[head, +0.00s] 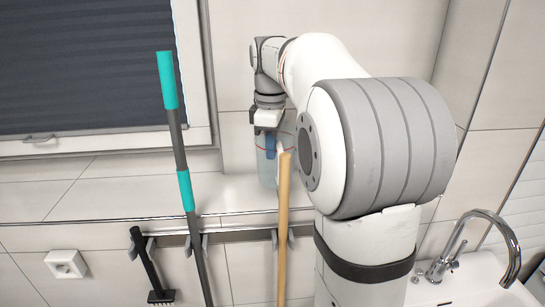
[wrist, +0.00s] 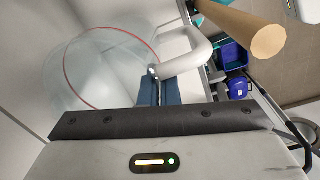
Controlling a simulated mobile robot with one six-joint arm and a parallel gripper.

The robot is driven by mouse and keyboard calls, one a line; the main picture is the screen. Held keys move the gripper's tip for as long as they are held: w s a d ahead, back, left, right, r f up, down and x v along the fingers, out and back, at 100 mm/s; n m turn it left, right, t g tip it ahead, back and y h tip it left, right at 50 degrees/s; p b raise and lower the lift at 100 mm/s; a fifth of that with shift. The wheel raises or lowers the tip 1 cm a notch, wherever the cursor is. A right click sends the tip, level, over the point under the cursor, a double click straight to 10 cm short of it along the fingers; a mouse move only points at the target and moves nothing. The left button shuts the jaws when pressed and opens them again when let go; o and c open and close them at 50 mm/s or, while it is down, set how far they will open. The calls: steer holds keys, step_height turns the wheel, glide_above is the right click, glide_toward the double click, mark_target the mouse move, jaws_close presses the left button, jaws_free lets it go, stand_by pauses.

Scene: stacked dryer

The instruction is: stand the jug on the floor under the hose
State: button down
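The jug (head: 264,170) is clear, with a red ring and a white handle. In the head view it is at the wall ledge below my gripper (head: 270,145); I cannot tell whether its base touches the ledge. The wrist view shows the jug (wrist: 95,70) from above at the left, its handle (wrist: 185,58) reaching right. My gripper's blue-grey fingers (wrist: 160,92) are close together where the handle's near end meets them, and look shut on it. The contact is partly hidden. I cannot make out the hose or the floor spot under it.
A wooden pole (head: 284,215) stands just in front of the jug. A grey pole with teal grips (head: 178,140) and a black brush (head: 148,265) hang on the rail to the left. A tap (head: 490,225) and sink are at the right. Blue containers (wrist: 234,57) lie beyond, in the wrist view.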

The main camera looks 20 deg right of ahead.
steer(key=shift+f, duration=1.35)
steer(key=c, duration=1.7)
jaws_free()
